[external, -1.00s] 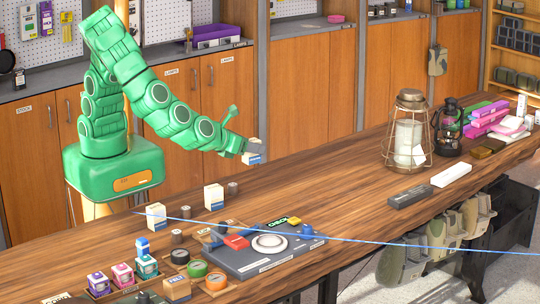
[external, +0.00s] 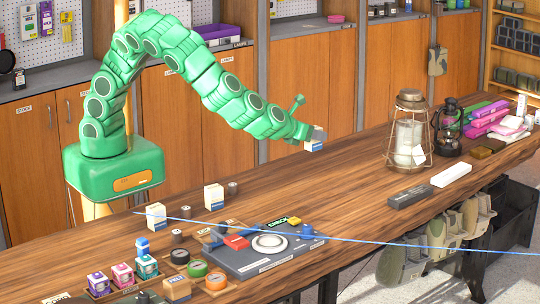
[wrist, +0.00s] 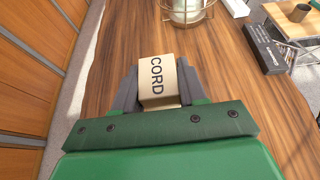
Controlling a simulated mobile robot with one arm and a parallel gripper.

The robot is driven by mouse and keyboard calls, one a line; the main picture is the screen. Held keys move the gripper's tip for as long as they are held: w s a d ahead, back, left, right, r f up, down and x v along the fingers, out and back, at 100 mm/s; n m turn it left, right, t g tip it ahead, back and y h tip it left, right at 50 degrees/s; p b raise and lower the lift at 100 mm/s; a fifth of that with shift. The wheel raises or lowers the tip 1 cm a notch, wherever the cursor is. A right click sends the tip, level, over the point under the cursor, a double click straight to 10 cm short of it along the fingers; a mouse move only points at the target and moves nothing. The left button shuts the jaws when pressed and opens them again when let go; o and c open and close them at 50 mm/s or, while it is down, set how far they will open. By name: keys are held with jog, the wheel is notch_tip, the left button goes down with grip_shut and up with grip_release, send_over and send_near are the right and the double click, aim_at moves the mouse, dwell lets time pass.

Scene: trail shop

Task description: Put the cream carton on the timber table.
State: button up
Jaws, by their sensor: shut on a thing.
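The cream carton (external: 314,147), marked CORD on its face in the wrist view (wrist: 157,80), is held between the fingers of my gripper (external: 319,135). The gripper is shut on it, and its dark fingers flank the carton in the wrist view (wrist: 157,92). The carton hangs over the back part of the long timber-topped table (external: 345,190); the gap beneath it is hard to judge. A smaller light-wood table (wrist: 291,24) with a metal mug shows at the upper right of the wrist view.
Two similar cream cartons (external: 213,197) (external: 156,216) stand on the long table at left. A grey check device (external: 262,253) is at front. A caged lantern (external: 408,130), a black lantern (external: 448,128) and flat boxes (external: 410,197) stand right. The middle is clear.

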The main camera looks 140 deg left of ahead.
jog(key=shift+w+a+f, duration=1.6)
jog(key=shift+w+a, duration=0.2)
jog(key=shift+a, duration=0.25)
jog(key=shift+w+a+f, duration=1.65)
jog(key=shift+w+a, duration=0.2)
jog(key=shift+a, duration=0.15)
jog(key=shift+w+a+f, duration=1.6)
jog(key=shift+w+a, duration=0.2)
jog(key=shift+a, duration=0.25)
jog(key=shift+f, duration=1.5)
jog(key=shift+f, duration=0.15)
jog(key=o, duration=1.1)
